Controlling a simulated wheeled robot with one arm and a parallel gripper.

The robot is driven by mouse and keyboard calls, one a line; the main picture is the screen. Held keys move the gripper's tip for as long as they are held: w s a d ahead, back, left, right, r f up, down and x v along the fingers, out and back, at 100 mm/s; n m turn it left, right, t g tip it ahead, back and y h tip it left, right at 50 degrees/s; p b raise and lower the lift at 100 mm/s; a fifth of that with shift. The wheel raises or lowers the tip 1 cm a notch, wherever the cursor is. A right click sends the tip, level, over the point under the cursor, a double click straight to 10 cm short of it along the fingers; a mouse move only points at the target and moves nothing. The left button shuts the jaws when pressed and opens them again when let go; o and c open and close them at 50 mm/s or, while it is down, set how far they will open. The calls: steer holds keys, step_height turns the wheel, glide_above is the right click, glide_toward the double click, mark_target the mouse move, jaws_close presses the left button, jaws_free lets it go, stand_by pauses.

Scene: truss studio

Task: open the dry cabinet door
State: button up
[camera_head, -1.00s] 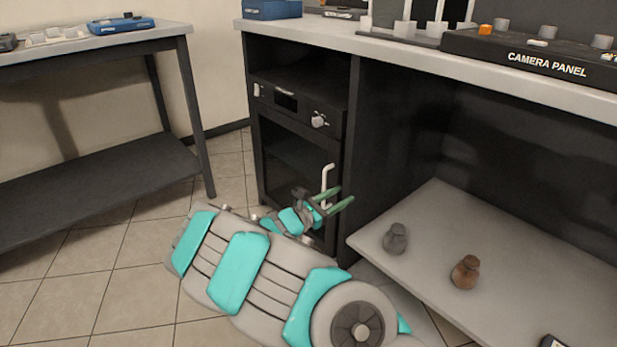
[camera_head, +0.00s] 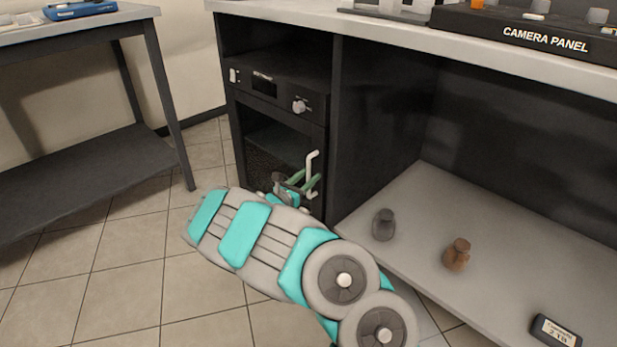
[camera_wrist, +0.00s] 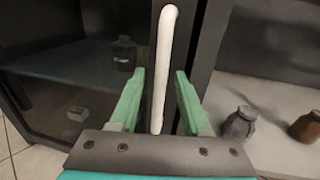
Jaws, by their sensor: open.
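The dry cabinet (camera_head: 262,90) is a black unit under the counter, with a control panel and a dark glass door (camera_head: 268,150) that is closed. A white vertical bar handle (camera_head: 311,172) is on the door's right side. My gripper (camera_head: 308,182) is open at the handle, its green fingers pointing at the door. In the wrist view, the handle (camera_wrist: 163,65) stands upright between the two fingers of my gripper (camera_wrist: 158,88), with gaps on both sides. Through the glass, a dark jar and a small grey box show dimly.
The counter (camera_head: 400,35) above carries a camera panel (camera_head: 540,38). To the right, a low grey shelf (camera_head: 480,215) holds a dark grey pouch (camera_head: 384,224), a brown pouch (camera_head: 457,254) and a small labelled device (camera_head: 556,331). A table (camera_head: 90,25) stands left, with open tiled floor between.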

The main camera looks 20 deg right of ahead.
steer(key=shift+w+d, duration=0.1)
steer(key=shift+d, duration=0.1)
steer(key=shift+c, duration=0.2)
jaws_close()
stand_by(1.2)
